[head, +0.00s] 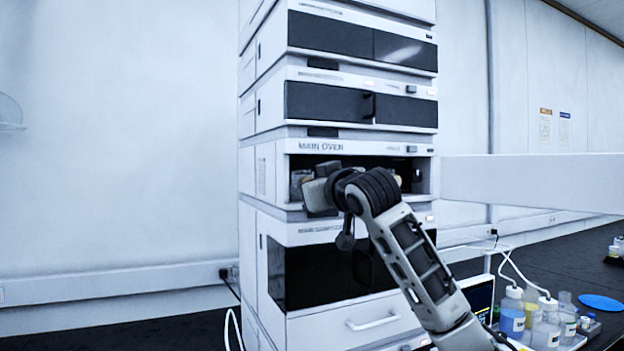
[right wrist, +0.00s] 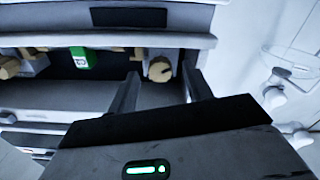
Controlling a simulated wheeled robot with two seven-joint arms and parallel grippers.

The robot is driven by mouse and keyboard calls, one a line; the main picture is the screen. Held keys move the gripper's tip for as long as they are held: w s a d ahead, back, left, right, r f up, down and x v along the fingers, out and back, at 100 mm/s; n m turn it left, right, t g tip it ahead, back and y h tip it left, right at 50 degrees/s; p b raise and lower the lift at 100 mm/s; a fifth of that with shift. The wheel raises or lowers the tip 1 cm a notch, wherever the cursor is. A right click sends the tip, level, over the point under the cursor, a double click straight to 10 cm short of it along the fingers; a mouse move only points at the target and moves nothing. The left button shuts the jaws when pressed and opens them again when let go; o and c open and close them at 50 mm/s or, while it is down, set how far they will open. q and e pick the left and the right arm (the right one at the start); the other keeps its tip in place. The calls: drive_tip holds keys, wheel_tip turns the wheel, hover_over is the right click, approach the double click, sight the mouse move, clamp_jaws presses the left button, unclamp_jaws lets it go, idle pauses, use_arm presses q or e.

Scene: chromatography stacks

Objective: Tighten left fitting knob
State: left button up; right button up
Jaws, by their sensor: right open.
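The main oven (head: 265,172) is the open bay in the middle of the white stack. My right gripper (head: 316,184) is at the left part of this bay, and my wrist hides much of the inside. In the right wrist view my right gripper (right wrist: 162,86) is open, with one finger on each side of a tan knob with a pale round face (right wrist: 159,69). The knob sits a little beyond the fingertips, with gaps on both sides. A second tan knob (right wrist: 10,67) is at that view's left edge. My left gripper is not in view.
A green block (right wrist: 82,58) sits between the two knobs in the right wrist view. Bay edges lie close around the gripper. Bottles (head: 512,315) and a blue disc (head: 600,302) are on the dark bench at right. Left of the stack is open space before the wall.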

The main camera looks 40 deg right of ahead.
drive_tip(key=shift+w+d, duration=0.15)
drive_tip(key=shift+w, duration=0.35)
drive_tip(key=c, duration=1)
